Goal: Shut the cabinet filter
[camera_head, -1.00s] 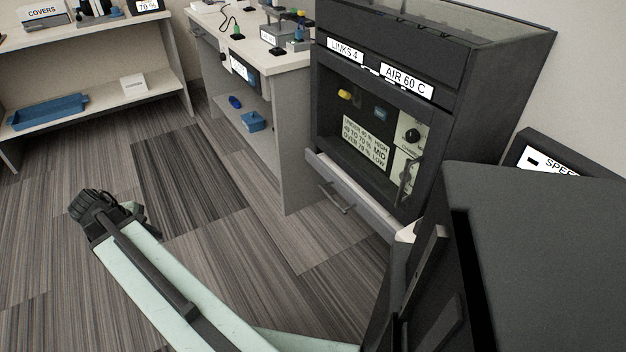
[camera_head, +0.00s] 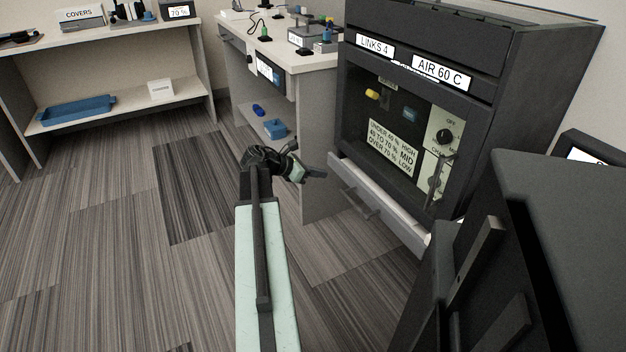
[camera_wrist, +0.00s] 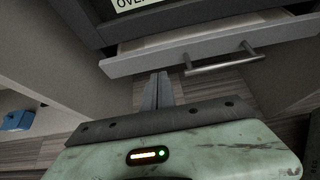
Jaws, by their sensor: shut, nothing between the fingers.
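The black cabinet (camera_head: 480,110) stands at the right of the head view, labelled "LINKS 4" and "AIR 60 C". Below its window a grey drawer-like front (camera_head: 345,187) with a bar handle (camera_head: 358,203) sticks out from the body; I take this for the filter. In the wrist view the front (camera_wrist: 130,66) and its handle (camera_wrist: 225,64) lie just ahead, and a pale strip of the inside shows behind the front's top edge. My gripper (camera_head: 322,174) is shut and empty, left of the drawer front. Its fingertips (camera_wrist: 158,76) point at the front, left of the handle; contact cannot be told.
A white-topped bench (camera_head: 290,55) adjoins the cabinet's left side, with a blue box (camera_head: 274,128) on its lower shelf. A shelf unit with a blue tray (camera_head: 75,109) stands at the far left. The striped floor in front is clear.

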